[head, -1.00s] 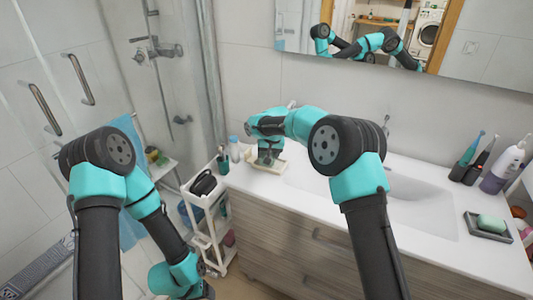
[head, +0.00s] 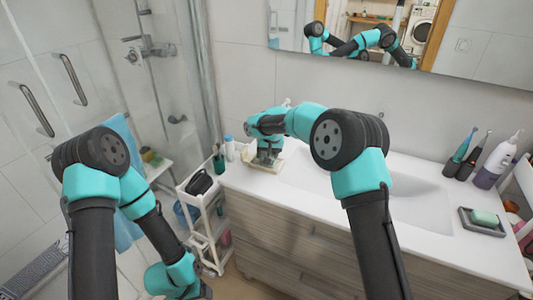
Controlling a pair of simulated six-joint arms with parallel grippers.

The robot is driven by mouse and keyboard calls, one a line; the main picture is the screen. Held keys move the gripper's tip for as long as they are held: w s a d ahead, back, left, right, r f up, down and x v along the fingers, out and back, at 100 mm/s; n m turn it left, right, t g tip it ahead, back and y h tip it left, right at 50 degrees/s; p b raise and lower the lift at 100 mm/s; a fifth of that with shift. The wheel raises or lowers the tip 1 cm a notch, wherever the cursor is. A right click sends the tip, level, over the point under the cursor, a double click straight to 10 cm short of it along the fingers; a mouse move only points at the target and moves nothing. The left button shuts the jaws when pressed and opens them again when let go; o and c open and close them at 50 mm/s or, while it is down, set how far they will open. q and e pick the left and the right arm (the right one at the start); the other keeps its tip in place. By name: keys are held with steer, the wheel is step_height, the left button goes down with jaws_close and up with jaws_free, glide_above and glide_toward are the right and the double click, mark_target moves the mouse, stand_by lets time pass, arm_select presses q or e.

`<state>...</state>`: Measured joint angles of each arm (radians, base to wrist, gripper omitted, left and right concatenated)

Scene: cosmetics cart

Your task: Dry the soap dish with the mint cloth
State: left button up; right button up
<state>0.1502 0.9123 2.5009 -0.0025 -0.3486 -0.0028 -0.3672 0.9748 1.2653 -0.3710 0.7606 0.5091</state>
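A dark grey soap dish (head: 478,228) with a pale green soap bar (head: 485,217) in it sits on the white counter at the right, well away from both grippers. My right gripper (head: 266,158) points down at the counter's left end, over a cream-coloured tray or dish (head: 274,168). Its fingers are small and partly hidden, so I cannot tell if they hold anything. I cannot make out a mint cloth for certain.
The counter (head: 330,205) has a wide sink basin (head: 415,200). A white cart (head: 205,215) is below left. Bottles and toothbrush holders (head: 465,165) stand back right.

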steer(key=shift+w+a, duration=0.2)
steer(key=shift+a, duration=0.3)
steer(key=shift+w+a+f, duration=0.1)
steer(key=shift+w+a, duration=0.15)
steer(key=shift+a, duration=0.3)
steer(key=shift+s+d, duration=0.25)
steer(key=shift+d, duration=0.3)
